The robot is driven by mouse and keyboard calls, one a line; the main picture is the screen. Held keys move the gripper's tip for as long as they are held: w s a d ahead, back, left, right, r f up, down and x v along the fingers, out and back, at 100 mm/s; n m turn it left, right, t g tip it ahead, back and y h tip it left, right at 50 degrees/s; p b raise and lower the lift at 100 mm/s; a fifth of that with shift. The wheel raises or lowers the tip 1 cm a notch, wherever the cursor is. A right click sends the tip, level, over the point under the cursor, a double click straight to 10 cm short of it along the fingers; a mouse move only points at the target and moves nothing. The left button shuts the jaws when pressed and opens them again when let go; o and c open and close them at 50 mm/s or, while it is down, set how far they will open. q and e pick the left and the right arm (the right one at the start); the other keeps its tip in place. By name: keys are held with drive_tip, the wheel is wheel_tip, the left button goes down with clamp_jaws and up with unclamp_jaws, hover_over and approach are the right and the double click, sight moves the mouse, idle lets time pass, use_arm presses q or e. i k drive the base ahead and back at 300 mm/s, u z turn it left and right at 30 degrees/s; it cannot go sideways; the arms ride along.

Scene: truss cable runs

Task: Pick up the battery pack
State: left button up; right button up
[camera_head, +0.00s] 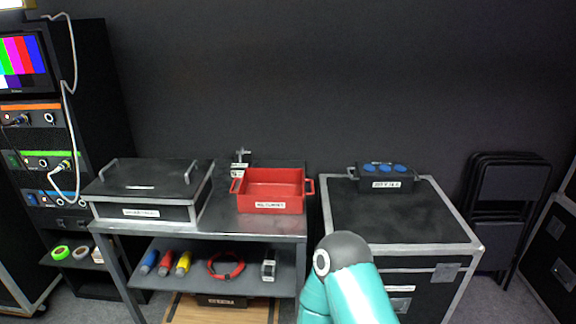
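I cannot tell for sure which thing is the battery pack. A small dark and pale-grey block (268,271) stands on the cart's lower shelf, right of a coiled red cable (226,266). A dark box with several blue round tops and a white label (385,177) sits on the black case at the right. The label is too small to read. A teal arm link of mine with a dark grey joint rises at the bottom, right of the cart. Neither of my grippers is in view.
The cart (262,226) carries a lidded black case (148,189) and an empty-looking red tray (271,190). Blue, red and yellow rolls (166,262) lie on its lower shelf. The black case top (395,215) is clear in front. Folded chairs (505,205) stand at the right.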

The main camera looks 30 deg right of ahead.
sight(242, 161)
drive_tip(key=z, duration=0.25)
drive_tip(key=i, duration=1)
drive_tip(key=u, duration=0.1)
